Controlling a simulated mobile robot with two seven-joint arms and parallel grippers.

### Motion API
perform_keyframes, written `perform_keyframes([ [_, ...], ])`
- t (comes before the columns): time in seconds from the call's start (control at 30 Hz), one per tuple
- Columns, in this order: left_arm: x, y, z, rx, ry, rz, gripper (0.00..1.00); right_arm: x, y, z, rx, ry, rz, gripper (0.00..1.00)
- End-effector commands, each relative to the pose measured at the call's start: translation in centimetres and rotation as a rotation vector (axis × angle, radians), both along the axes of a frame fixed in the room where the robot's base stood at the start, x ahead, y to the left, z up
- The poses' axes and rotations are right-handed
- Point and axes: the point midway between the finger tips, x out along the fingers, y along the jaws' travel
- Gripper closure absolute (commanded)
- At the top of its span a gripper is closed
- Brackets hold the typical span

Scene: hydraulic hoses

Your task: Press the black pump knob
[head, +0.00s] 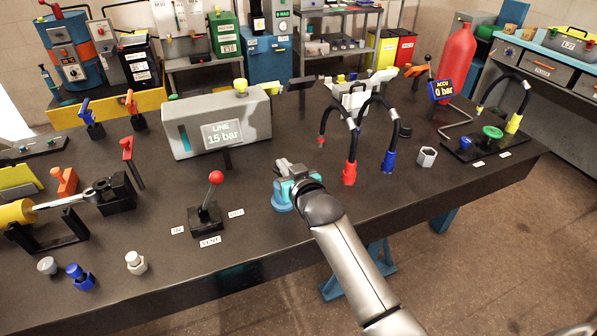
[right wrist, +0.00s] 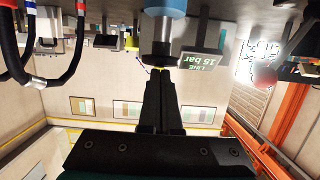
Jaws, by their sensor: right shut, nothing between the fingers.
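My right gripper (head: 283,165) is over the middle of the dark workbench in the head view. Its two black fingers (right wrist: 160,82) are shut together and empty in the right wrist view. A blue base (head: 281,203) stands on the bench by the gripper, partly hidden by it. The right wrist view shows a blue cylinder with a metal stem (right wrist: 162,32) just beyond the fingertips. My left gripper is not in view.
A red-knobbed lever (head: 214,180) stands left of the gripper. The grey box reading LINE 15 bar (head: 216,125) is behind it. Hoses with red (head: 349,172) and blue (head: 389,160) ends stand to the right. The bench front between lever and arm is mostly clear.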

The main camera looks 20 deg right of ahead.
Motion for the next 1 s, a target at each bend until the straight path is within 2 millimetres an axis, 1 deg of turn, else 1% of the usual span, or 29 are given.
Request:
perform_keyframes([
  [0.03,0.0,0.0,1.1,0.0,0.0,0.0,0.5,0.2,-0.1,1.2,-0.001,-0.003,0.0,1.0],
  [0.07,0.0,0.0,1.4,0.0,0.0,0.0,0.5,0.3,-0.1,1.6,-0.001,-0.004,0.0,1.0],
  [0.13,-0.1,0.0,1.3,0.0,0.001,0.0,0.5,-0.9,-0.1,1.4,0.0,-0.003,0.0,1.0],
  [0.5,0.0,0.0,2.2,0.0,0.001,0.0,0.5,-6.5,-0.3,2.8,0.0,-0.006,0.0,1.0],
  [0.63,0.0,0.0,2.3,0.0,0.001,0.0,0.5,-8.0,-0.4,3.2,0.0,-0.007,0.0,1.0],
  [0.8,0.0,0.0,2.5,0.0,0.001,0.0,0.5,-9.2,-0.4,3.6,-0.001,-0.009,0.0,1.0],
  [1.0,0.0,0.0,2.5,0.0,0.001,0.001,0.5,-9.5,-0.4,3.6,-0.001,-0.009,0.0,1.0],
])
